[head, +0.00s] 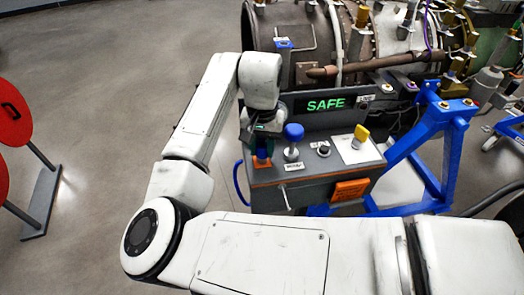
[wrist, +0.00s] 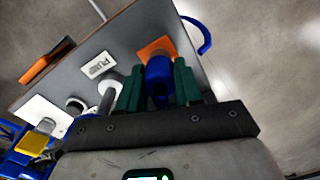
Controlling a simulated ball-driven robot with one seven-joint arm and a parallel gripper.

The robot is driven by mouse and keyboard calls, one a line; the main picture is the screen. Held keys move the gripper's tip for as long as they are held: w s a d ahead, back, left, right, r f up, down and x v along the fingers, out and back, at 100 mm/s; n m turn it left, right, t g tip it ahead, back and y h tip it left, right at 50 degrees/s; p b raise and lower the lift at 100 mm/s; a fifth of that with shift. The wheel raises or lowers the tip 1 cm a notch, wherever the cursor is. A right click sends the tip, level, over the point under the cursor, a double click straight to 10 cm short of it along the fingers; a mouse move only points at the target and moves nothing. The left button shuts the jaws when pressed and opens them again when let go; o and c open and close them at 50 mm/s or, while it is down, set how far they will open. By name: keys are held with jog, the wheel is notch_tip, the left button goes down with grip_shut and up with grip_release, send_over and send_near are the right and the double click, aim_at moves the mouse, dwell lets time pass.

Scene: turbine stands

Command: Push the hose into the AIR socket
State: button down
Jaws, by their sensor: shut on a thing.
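A grey control box (head: 318,182) carries an orange socket plate (head: 262,164) at its top left corner; no AIR lettering is readable. The blue hose end (head: 262,154) stands over this plate, directly below my gripper (head: 262,144). In the wrist view, my gripper's green fingers (wrist: 159,88) are shut on the blue hose end (wrist: 158,74), with the orange plate (wrist: 157,46) showing just beyond it. A blue hose loop (head: 240,184) hangs at the box's left side. I cannot tell how deep the hose end sits, as the fingers hide part of it.
A blue-capped knob (head: 293,132) stands close to the right of my gripper. A yellow switch (head: 361,133) and a green SAFE display (head: 326,105) are farther right. The turbine (head: 300,45) and blue stand (head: 430,150) lie behind. Floor at left is clear up to red discs (head: 12,115).

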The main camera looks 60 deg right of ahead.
aim_at(262, 145)
jog(key=shift+r+p, duration=0.65)
jog(key=shift+r, duration=0.1)
jog(key=shift+r+p, duration=1.25)
jog(key=shift+r, duration=0.1)
notch_tip(262, 145, up, 4)
jog(key=p, duration=0.3)
jog(key=shift+r, duration=0.25)
notch_tip(262, 145, up, 20)
dwell(0.9)
jog(key=shift+f, duration=0.1)
jog(key=w+d, duration=0.4)
jog(key=d, duration=0.7)
jog(key=w+d, duration=0.5)
jog(key=d, duration=0.7)
jog(key=shift+w+d, duration=0.15)
jog(key=shift+d, duration=0.1)
